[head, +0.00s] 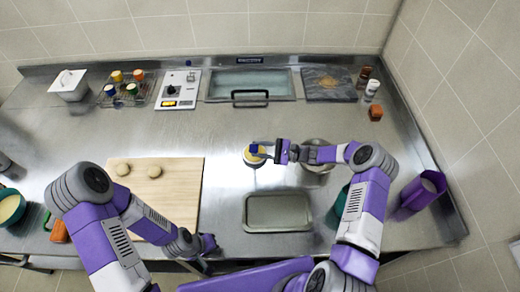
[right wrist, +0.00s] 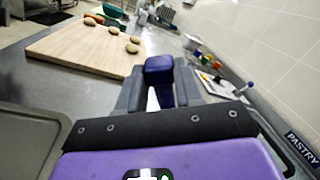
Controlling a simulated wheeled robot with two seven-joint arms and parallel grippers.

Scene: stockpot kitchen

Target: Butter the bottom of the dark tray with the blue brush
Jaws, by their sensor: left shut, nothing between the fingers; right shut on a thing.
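The blue brush (head: 254,150) is held in my right gripper (head: 283,152), which is shut on it. The brush is over a small round dish with yellow content (head: 250,163); whether its bristles touch the content is hidden. In the right wrist view the blue handle (right wrist: 159,69) stands between the fingers. The dark tray (head: 277,229) lies on the steel counter, nearer than the dish, and looks empty. Its edge also shows in the right wrist view (right wrist: 35,122). My left gripper (head: 208,243) is shut and empty by the near right corner of the wooden board.
The wooden board (head: 181,176) with round buns (head: 123,169) lies left of the tray. A metal bowl (head: 318,168) is partly hidden behind my right arm. A purple container (head: 424,190) stands at the right. Jars on a rack (head: 125,88) and a sink (head: 252,83) are at the back.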

